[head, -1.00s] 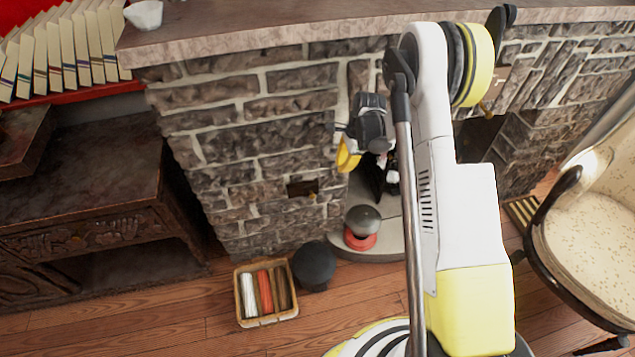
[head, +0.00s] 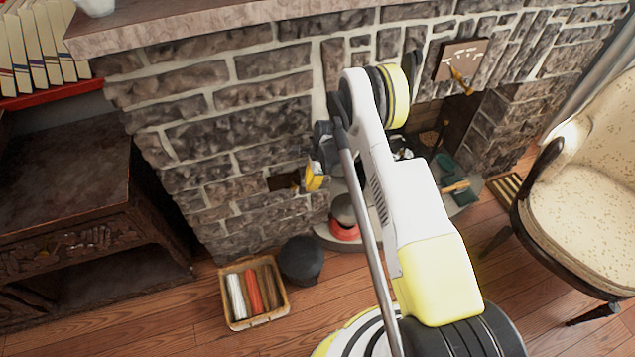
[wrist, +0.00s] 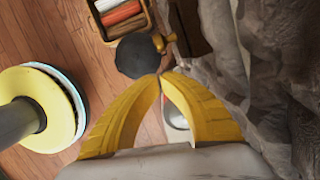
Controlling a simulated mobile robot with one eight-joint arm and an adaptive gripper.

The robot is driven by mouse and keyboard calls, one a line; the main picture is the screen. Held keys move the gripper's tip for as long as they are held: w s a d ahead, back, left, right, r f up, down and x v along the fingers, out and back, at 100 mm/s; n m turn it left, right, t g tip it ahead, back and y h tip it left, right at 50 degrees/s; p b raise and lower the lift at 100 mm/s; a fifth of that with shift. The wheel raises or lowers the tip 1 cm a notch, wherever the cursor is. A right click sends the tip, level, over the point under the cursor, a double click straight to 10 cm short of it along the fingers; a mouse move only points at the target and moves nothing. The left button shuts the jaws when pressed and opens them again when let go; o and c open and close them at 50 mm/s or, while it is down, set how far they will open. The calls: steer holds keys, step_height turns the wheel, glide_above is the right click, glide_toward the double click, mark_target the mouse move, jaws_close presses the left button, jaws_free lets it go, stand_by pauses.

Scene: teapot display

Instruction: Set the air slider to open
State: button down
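A small dark plate (head: 284,182) is set low in the stone wall left of the hearth; I take it as the air slider, though its markings cannot be read. In the wrist view, its brass knob (wrist: 162,42) and the plate (wrist: 189,28) lie just beyond the fingertips. My gripper (head: 312,178) is just right of the plate in the head view. In the wrist view, the yellow fingers of my gripper (wrist: 163,76) meet at the tips with nothing between them. The knob appears apart from the tips. Its exact setting cannot be told.
A basket (head: 228,318) with several coloured rolls and a dark round pot (head: 301,262) stand on the floor below. A second plate (head: 452,58) with a brass handle is at upper right. A red-based pot (head: 344,230) sits on the hearth. An armchair (head: 580,200) stands right.

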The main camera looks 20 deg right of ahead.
mark_target(293, 185)
steer(key=shift+w+a+f, duration=0.1)
steer(key=shift+w+a, duration=0.05)
steer(key=shift+a, duration=0.8)
steer(key=a, duration=0.5)
steer(key=shift+a, duration=0.15)
